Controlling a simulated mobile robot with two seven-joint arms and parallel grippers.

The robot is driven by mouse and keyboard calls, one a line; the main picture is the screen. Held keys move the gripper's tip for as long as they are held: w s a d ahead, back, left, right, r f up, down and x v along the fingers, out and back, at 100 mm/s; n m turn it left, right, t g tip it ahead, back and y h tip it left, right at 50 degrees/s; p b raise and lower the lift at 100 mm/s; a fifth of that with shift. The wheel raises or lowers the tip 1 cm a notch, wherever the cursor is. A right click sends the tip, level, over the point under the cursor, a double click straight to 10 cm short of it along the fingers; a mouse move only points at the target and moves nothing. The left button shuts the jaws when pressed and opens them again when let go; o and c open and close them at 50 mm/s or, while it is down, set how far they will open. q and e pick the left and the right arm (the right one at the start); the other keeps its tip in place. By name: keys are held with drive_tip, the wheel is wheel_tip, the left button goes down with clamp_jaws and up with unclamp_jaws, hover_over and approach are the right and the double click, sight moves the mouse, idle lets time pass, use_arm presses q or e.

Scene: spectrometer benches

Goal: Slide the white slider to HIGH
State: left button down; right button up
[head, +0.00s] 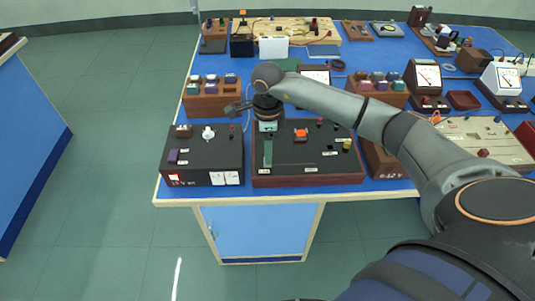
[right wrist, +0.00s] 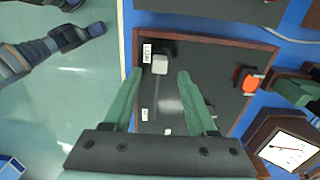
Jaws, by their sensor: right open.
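The white slider (right wrist: 160,63) sits at the upper end of a narrow slot in the black panel (right wrist: 188,60) in the right wrist view, beside a small white label (right wrist: 147,50) whose text I cannot read. Other small labels lie near the slot's lower end. My right gripper (right wrist: 160,76) has two green fingers spread apart; the slider shows between and just beyond their tips, with no visible contact. In the head view my right gripper (head: 268,160) points down over the left part of the wood-framed panel (head: 308,181) and its finger hides the slider.
An orange-red switch (right wrist: 245,78) stands on the same panel. Another instrument box (head: 202,178) stands close at the left in the head view. A wooden block with coloured pieces (head: 210,106) is behind. Floor lies beyond the bench's front edge.

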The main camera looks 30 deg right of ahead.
drive_tip(key=shift+f, duration=1.85)
clamp_jaws()
